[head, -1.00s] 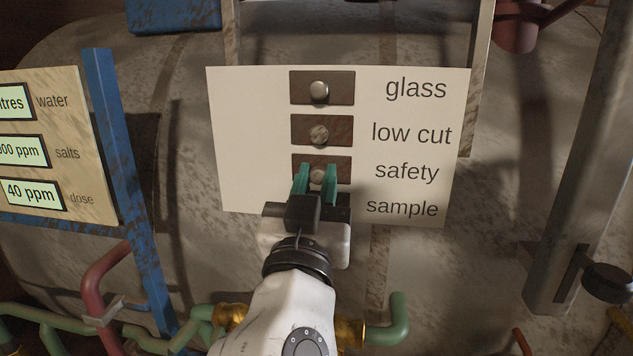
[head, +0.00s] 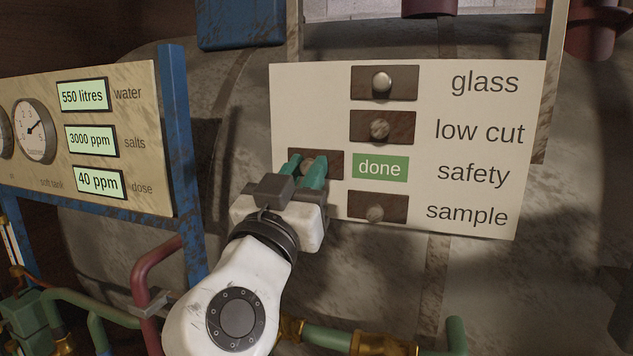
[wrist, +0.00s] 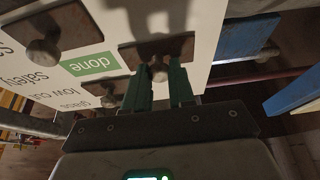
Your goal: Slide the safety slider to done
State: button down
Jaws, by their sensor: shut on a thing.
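The safety slider (head: 335,161) is a dark brown plate with a round knob, on the white panel (head: 480,140) in the head view. It sits left of the other sliders, and a green "done" label (head: 380,168) shows to its right, beside the word "safety". My gripper (head: 306,170) has its green fingers shut on the slider's knob. In the wrist view the slider plate (wrist: 185,46) and its knob (wrist: 159,72) show between the fingers, with the green done label (wrist: 88,64) uncovered beside it.
The glass slider (head: 400,83), low cut slider (head: 360,127) and sample slider (head: 360,206) are in line, close to the safety row. A gauge panel (head: 150,190) on a blue frame stands to the left. Green and red pipes run below.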

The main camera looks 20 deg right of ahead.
jog(key=shift+w+a, duration=0.1)
jog(key=shift+a, duration=0.05)
jog(key=c, duration=0.9)
grip_release()
jog(key=shift+a, duration=0.1)
jog(key=shift+c, duration=0.2)
jog(key=b+v, duration=0.3)
jog(key=v, duration=0.7)
jog(key=shift+s+a, duration=0.2)
jog(key=shift+s, duration=0.05)
jog(key=shift+f, duration=0.15)
